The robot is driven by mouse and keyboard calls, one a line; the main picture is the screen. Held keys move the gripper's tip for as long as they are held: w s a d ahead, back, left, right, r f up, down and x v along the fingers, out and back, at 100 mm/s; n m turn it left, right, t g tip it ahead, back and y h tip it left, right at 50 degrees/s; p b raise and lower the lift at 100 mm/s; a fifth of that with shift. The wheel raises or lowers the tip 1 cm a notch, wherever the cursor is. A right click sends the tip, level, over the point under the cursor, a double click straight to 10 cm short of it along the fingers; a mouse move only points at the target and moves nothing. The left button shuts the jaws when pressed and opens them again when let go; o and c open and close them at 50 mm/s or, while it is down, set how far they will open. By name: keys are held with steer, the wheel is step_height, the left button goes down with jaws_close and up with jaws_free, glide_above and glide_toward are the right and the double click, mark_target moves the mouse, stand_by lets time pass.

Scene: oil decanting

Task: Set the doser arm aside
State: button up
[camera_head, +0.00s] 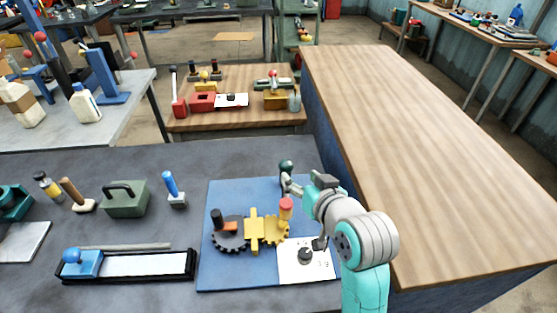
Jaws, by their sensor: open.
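A blue board (212,268) lies on the dark bench and carries a mechanism. On it are a dark gear (229,236) with a dark knob, a yellow upright piece (254,231), and a yellow gear (274,231). An orange-red knob (286,204) stands above the yellow gear. A white plate (292,272) with a black dial and printed digits lies at the front right. I cannot tell which piece is the doser arm. My gripper (290,186) is open at the board's far right edge, close to a dark green knob (286,166); contact is unclear. My arm hides the board's right side.
A black tray (187,272) with a blue-knobbed block lies left of the board. A green box (124,198), a blue-handled tool (173,188) and other tools stand behind it. The long wooden table (420,150) at right is bare.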

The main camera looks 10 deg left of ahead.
mark_target(289, 168)
steer(key=x, duration=0.9)
steer(key=shift+w+a+f, duration=0.1)
steer(key=shift+w, duration=0.05)
jaws_close()
